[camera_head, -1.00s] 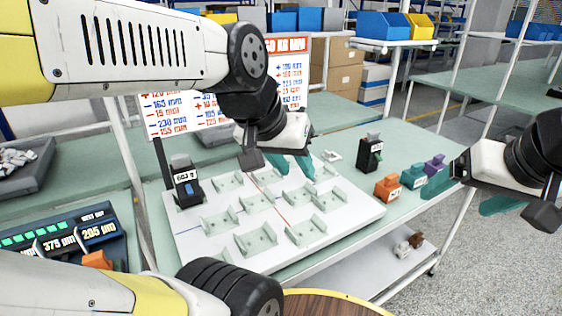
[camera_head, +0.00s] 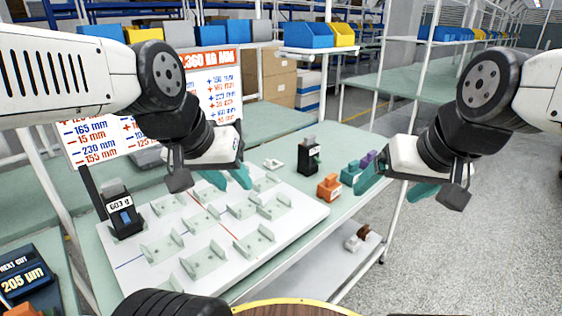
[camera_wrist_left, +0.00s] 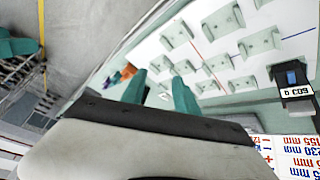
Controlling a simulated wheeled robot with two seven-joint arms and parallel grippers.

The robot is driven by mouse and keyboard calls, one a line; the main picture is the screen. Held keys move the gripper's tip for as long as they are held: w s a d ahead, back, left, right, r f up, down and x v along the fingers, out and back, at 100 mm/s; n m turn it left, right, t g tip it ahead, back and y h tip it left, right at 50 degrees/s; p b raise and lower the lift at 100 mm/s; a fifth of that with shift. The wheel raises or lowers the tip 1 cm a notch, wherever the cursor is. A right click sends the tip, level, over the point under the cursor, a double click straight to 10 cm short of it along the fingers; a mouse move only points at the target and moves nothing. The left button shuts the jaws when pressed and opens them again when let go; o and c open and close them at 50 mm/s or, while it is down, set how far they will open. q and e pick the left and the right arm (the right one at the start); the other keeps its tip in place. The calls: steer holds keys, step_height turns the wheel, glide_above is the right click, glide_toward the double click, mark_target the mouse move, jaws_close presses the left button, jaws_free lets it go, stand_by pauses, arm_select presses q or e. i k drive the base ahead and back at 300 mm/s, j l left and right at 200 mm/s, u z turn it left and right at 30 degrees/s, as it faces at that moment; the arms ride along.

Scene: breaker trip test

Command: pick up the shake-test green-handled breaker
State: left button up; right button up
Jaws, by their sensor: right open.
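A black breaker (camera_head: 309,157) with a white label stands upright on the green table beyond the white board (camera_head: 205,275); its handle colour is too small to tell. Another black breaker (camera_head: 123,212) with a blue part and a "603 g" label stands at the board's left corner; it also shows in the left wrist view (camera_wrist_left: 292,80). My left gripper (camera_head: 228,179) is open and empty above the board's far part, its teal fingers apart in the left wrist view (camera_wrist_left: 160,92). My right gripper (camera_head: 398,184) is open and empty at the table's right edge, beside the coloured blocks.
An orange block (camera_head: 329,188), a teal block (camera_head: 349,174) and a purple block (camera_head: 368,158) line the table's right side. The board carries several pale holders (camera_head: 203,262). A digital display (camera_head: 24,280) stands at lower left. Small parts lie on the lower shelf (camera_head: 335,259).

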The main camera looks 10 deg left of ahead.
mark_target(308, 162)
steer(key=u, duration=0.45)
steer(key=i+l+u, duration=0.15)
steer(key=l+u, duration=0.3)
steer(key=i+l+u, duration=0.1)
steer(key=l+u, duration=0.15)
steer(key=u, duration=0.15)
steer(key=l+u, duration=0.3)
steer(key=l, duration=1.35)
